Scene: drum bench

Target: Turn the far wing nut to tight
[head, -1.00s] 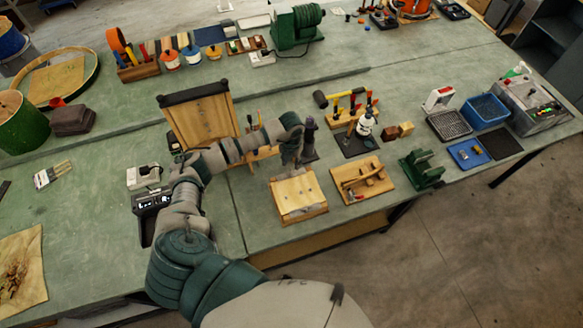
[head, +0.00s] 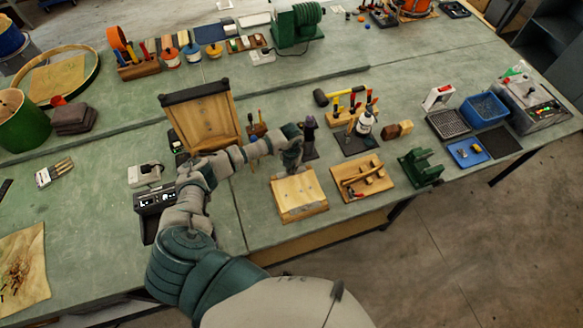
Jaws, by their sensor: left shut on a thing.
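A wooden fixture (head: 300,197) lies on the green bench, near its front edge at the middle of the head view. My left arm comes in from the left, and my left gripper (head: 292,168) points down at the fixture's far edge. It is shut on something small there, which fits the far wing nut. The wing nut is hidden by the fingers and too small to make out, so I cannot tell how tight it is. My right gripper is not in view.
A wooden tray with a mallet (head: 362,180) and a green vise-like block (head: 421,168) stand right of the fixture. A dark bottle (head: 310,128) stands close behind the gripper. An upright wooden panel (head: 203,115) stands at the left, near my forearm.

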